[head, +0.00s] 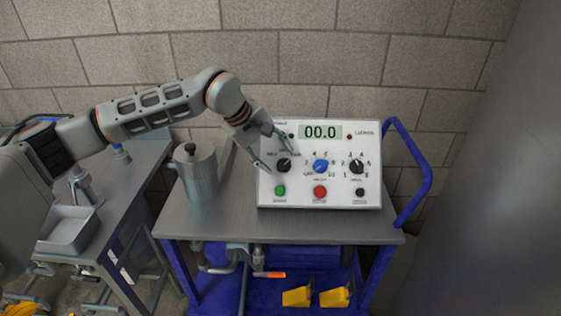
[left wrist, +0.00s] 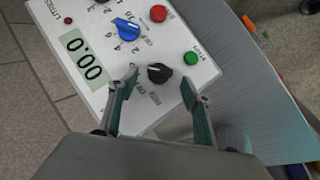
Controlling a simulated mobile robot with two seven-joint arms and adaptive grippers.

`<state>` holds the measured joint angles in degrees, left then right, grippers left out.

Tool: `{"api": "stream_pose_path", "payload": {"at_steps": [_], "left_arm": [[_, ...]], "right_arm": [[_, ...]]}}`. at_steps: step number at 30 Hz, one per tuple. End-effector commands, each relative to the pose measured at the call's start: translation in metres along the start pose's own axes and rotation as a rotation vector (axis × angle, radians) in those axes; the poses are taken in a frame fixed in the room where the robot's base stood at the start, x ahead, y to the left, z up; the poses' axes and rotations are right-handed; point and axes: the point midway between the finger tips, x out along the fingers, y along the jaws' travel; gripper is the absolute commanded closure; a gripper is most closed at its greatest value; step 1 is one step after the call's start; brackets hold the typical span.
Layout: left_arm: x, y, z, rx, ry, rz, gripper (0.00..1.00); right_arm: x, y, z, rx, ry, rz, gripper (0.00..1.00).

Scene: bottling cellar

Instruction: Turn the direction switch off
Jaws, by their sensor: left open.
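A white control box (head: 265,197) stands on the grey top of a blue cart. Its left black knob (head: 284,165) has small labels beside it, too small to read surely; I take it as the direction switch. The knob also shows in the left wrist view (left wrist: 159,73), where its pointer line is visible. My left gripper (head: 278,160) is open, one finger on each side of this knob. In the left wrist view the fingers (left wrist: 160,79) stand apart from the knob, with gaps on both sides. My right gripper is not in view.
The box also has a blue knob (head: 320,166), another black knob (head: 356,166), a green button (head: 280,190), a red button (head: 320,191) and a display (head: 320,132) reading 00.0. A metal pot (head: 199,172) stands left of the box. The cart top (head: 300,226) is clear in front.

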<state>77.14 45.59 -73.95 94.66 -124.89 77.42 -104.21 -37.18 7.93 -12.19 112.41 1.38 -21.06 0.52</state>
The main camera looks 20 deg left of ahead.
Motion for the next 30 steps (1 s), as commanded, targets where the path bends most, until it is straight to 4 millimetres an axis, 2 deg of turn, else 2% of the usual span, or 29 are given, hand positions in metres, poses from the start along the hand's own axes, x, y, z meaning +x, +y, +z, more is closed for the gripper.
{"api": "stream_pose_path", "payload": {"at_steps": [3, 7, 18, 22, 23, 30], "left_arm": [[0.017, 0.000, 0.001, -0.001, -0.002, -0.001, 0.51], [0.029, 0.000, 0.000, -0.001, -0.001, 0.000, 0.51], [0.034, 0.000, 0.000, -0.001, -0.001, 0.001, 0.51], [0.034, 0.000, 0.000, -0.001, -0.001, 0.001, 0.85], [0.034, 0.000, 0.000, -0.001, -0.001, 0.001, 0.90], [0.035, -0.001, 0.000, -0.008, -0.001, 0.005, 0.90]], "right_arm": [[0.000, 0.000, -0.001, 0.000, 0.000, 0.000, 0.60], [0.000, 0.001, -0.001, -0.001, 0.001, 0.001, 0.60], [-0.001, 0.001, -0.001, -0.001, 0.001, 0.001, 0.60], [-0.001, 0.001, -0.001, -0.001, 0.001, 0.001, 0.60], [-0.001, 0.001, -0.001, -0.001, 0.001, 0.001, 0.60], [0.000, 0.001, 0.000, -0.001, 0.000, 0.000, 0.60]]}}
